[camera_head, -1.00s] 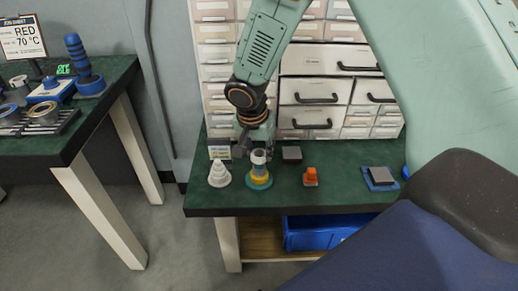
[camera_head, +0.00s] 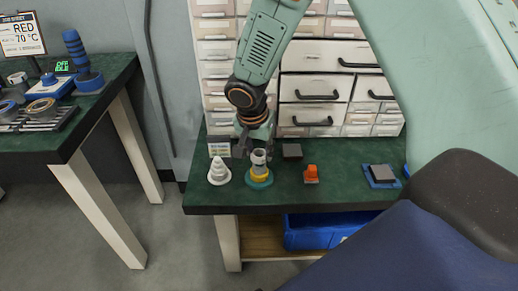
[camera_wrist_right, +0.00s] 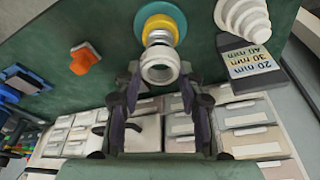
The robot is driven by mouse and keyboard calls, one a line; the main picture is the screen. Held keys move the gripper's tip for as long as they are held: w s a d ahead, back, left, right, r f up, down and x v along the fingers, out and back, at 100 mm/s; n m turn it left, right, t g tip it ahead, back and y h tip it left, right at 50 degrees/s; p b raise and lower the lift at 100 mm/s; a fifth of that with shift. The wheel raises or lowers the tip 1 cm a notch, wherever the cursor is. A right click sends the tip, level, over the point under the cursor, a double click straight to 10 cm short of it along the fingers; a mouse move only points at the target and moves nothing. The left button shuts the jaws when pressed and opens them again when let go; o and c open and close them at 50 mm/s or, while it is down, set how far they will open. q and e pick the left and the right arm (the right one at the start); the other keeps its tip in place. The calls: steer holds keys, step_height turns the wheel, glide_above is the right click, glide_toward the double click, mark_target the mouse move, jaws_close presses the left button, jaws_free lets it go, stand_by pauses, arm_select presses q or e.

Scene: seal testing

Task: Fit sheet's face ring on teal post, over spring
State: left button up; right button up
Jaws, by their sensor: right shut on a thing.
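The teal post's round base (camera_head: 259,182) stands on the right-hand bench, with a yellow ring (camera_head: 259,173) around the post. Both also show in the right wrist view, the base (camera_wrist_right: 141,22) under the yellow ring (camera_wrist_right: 150,21). A pale grey-white ring (camera_head: 258,156) is above the yellow ring, in line with the post. In the wrist view my right gripper (camera_wrist_right: 160,82) is shut on this pale ring (camera_wrist_right: 160,67), one finger each side. A grey part, perhaps the spring, shows between the rings; I cannot tell whether they touch. The job sheet (camera_head: 22,35) reads RED, 70 °C.
A white stepped cone (camera_head: 219,172) stands close left of the post, before a size card (camera_wrist_right: 248,62). An orange part (camera_head: 311,173), a dark block (camera_head: 292,151) and a blue tray (camera_head: 382,176) are to the right. Drawers stand behind.

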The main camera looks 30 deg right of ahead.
steer(key=o, duration=1.3)
steer(key=shift+c, duration=0.2)
step_height(320, 180, up, 7)
steer(key=p, duration=0.5)
steer(key=shift+f, duration=0.1)
